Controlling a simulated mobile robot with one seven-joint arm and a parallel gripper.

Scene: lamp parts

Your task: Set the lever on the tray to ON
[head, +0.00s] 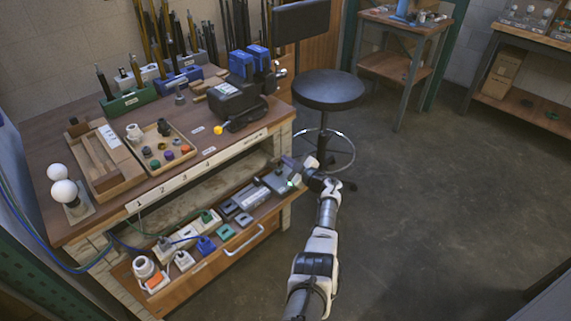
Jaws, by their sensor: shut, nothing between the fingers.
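My gripper (293,173) is at the right end of the low pull-out tray (255,238), beside or over a grey box (276,182). Its fingers look shut with nothing between them, but they are small and blend with the box. The lever is too small to pick out for sure; it may be on this grey box, partly hidden by my gripper. I cannot tell whether my gripper touches the box, nor which way any lever points. A second grey device (250,200) lies to the left on the same tray.
The tray also holds a green block (225,232), a blue plug (206,245) and a white socket (144,268) with cables. A stool (328,90) stands behind; the floor at right is clear.

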